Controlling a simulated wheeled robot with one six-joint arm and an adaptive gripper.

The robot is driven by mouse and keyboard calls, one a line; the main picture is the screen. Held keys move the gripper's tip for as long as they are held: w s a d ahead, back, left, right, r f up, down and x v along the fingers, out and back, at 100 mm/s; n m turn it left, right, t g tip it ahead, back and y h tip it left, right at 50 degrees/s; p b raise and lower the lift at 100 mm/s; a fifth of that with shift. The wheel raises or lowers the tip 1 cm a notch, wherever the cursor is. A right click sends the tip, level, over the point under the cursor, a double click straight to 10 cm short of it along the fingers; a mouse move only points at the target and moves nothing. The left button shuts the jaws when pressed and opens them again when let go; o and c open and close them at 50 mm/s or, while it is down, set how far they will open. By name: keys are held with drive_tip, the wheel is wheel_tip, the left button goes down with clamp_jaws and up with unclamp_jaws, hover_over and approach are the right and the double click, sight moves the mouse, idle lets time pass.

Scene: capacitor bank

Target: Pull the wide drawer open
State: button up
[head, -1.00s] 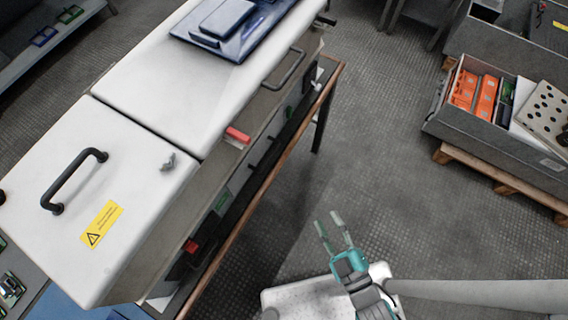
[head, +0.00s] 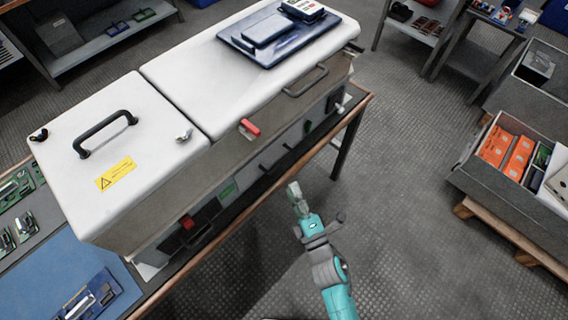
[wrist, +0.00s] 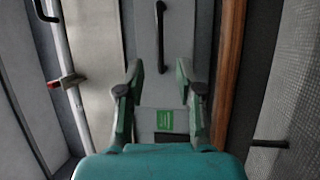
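The wide drawer is a light grey front panel (wrist: 190,30) with a dark bar handle (wrist: 160,35) in the wrist view. In the head view its dark handle (head: 268,165) shows low on the cabinet's front, small and partly unclear. My gripper (wrist: 158,68) is open and empty. In the wrist view the lower end of the handle appears between its fingertips, with the panel behind. In the head view my gripper (head: 293,187) is in front of the cabinet, apart from the handle. A green label (wrist: 165,120) shows between the fingers.
The white-topped cabinet (head: 200,85) stands on a bench with a brown front edge (head: 215,235). A red latch (head: 250,128) and an upper bar handle (head: 305,80) jut out above. A grey crate (head: 510,190) stands at right. The floor between is clear.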

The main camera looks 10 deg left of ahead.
sight(281, 161)
drive_tip(key=x, duration=0.9)
drive_tip(key=shift+w+a, duration=0.2)
drive_tip(key=shift+w, duration=0.15)
drive_tip(key=shift+r, duration=0.1)
clamp_jaws()
